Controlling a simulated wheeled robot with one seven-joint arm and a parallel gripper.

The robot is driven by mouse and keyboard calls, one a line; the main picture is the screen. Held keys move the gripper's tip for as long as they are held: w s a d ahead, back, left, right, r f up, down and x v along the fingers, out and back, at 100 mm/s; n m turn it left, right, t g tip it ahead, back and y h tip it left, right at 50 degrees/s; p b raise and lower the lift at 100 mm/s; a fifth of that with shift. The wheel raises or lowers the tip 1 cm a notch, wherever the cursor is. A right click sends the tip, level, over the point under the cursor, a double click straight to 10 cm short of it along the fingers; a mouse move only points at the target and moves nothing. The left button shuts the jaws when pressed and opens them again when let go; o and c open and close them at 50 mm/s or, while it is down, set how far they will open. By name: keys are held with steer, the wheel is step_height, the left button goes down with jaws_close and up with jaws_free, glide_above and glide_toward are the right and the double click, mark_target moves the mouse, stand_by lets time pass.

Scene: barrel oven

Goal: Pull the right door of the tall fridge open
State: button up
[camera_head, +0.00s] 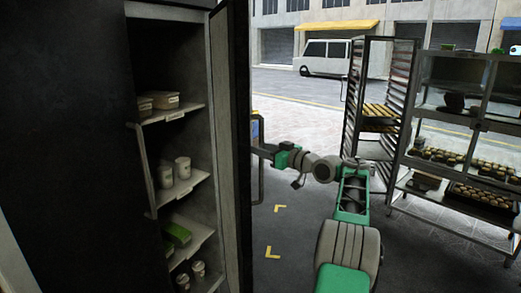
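The tall dark fridge (70,140) fills the left of the head view. Its right door (232,150) stands swung open, seen nearly edge-on. The lit inside shows on its left. A vertical grey handle (261,185) shows just past the door's right edge. My arm reaches in from the lower right, and my gripper (263,150) is at the upper part of this handle, on the outer side of the door. The fingers are small and partly hidden by the door, so I cannot tell whether they are closed on the handle.
Fridge shelves (172,113) hold tubs, white cups and a green item. A tall tray rack (352,100) and a metal shelf unit (470,125) with baked goods stand at the right. Dark floor (290,225) with yellow corner marks is clear beside the door.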

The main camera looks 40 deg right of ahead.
steer(key=b+v, duration=0.1)
steer(key=v, duration=0.7)
steer(key=shift+b, duration=0.35)
